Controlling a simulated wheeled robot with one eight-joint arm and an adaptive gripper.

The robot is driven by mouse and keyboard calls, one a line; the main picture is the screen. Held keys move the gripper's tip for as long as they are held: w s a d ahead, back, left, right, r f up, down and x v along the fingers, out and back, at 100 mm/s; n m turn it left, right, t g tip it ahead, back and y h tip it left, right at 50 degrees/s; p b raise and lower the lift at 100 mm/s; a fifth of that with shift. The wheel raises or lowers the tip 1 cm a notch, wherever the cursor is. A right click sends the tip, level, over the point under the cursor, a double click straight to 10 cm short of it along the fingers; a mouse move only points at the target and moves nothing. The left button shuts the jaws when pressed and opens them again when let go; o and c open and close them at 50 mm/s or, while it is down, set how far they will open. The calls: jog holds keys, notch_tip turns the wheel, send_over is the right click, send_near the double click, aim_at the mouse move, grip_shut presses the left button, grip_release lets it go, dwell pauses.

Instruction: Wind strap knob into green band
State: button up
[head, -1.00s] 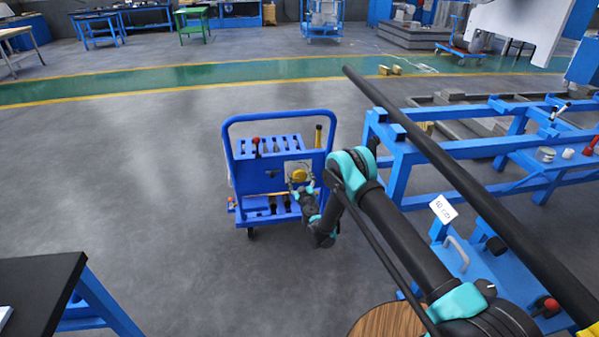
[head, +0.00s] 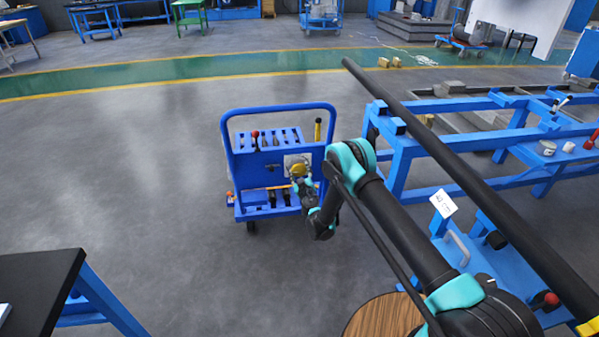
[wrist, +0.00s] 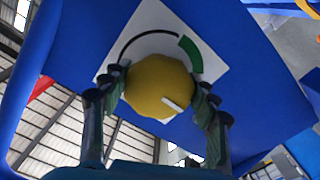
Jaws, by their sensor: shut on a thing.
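The strap knob (wrist: 155,90) is a yellow round knob on a white square plate on the blue cart's panel. It shows small in the head view (head: 298,170). A short white mark on the knob sits at its lower right in the wrist view. The plate carries a black arc that ends in the green band (wrist: 190,54), up and right of the knob. The white mark is apart from the band's direction. My gripper (wrist: 160,92) has one finger on each side of the knob and is shut on it. The head view shows my gripper (head: 302,184) at the cart.
A long black bar (head: 440,155) crosses blue stands at right. Grey floor (head: 130,165) is open left of the cart.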

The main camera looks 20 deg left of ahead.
jog(key=shift+n, duration=0.3)
jog(key=n, duration=0.6)
jog(key=shift+n, duration=0.4)
jog(key=n, duration=0.6)
jog(key=shift+d+r, duration=0.1)
jog(key=shift+r, duration=0.1)
jog(key=o, duration=1.2)
jog(key=shift+c, duration=0.2)
jog(key=shift+r, duration=0.1)
